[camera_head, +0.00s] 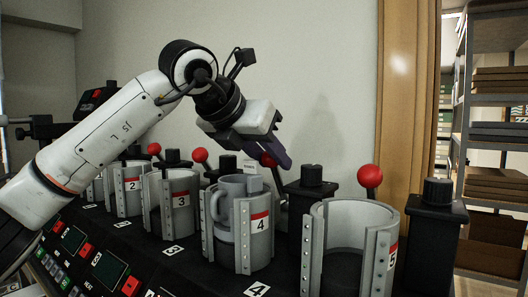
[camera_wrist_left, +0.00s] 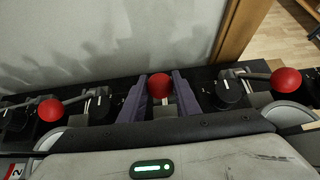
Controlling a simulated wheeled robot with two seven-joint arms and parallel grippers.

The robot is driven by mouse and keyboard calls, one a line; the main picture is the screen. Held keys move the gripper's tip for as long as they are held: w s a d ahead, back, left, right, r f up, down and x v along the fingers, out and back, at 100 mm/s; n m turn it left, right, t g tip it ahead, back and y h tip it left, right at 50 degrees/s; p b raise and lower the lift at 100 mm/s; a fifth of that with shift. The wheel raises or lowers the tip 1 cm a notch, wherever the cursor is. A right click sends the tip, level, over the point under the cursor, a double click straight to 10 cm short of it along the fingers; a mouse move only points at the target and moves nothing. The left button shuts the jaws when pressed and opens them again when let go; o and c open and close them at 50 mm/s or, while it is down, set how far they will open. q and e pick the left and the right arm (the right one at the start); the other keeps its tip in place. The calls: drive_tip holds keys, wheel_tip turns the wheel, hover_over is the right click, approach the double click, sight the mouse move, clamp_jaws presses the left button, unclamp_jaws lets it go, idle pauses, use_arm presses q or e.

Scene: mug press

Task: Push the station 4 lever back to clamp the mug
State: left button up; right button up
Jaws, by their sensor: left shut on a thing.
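The station 4 press (camera_head: 246,243) is a grey clamp with a red "4" label, and a grey mug (camera_head: 227,203) stands inside it. Its lever has a red ball knob (camera_wrist_left: 159,85), which sits between the two purple fingers in the left wrist view. My left gripper (camera_head: 277,156) reaches from above to the back of station 4, shut on the lever knob. In the head view the fingers hide most of the knob (camera_head: 267,160). The lever's rod is mostly hidden. My right gripper is not in view.
Station 3 (camera_head: 170,205) with its red knob (camera_head: 200,156) stands to the left. Station 5 (camera_head: 340,250), an empty clamp with a red knob (camera_head: 370,176), stands to the right. Black posts with dark dials stand close by. The wall (camera_head: 320,60) is behind the row.

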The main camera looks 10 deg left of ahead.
sight(278, 170)
use_arm(q)
drive_tip(key=shift+w+d+r+p, duration=0.2)
drive_tip(key=shift+w+r+p, duration=0.25)
drive_tip(key=shift+p, duration=0.05)
drive_tip(key=shift+w, duration=0.2)
drive_tip(key=shift+d, duration=0.1)
drive_tip(key=shift+w+d+r+p, duration=0.3)
drive_tip(key=shift+w+p, duration=0.3)
drive_tip(key=shift+p, duration=0.3)
drive_tip(key=shift+w+d, duration=0.3)
drive_tip(key=shift+w, duration=0.6)
drive_tip(key=w, duration=0.1)
drive_tip(key=w+d, duration=0.1)
drive_tip(key=w, duration=0.1)
drive_tip(key=shift+d+r, duration=0.1)
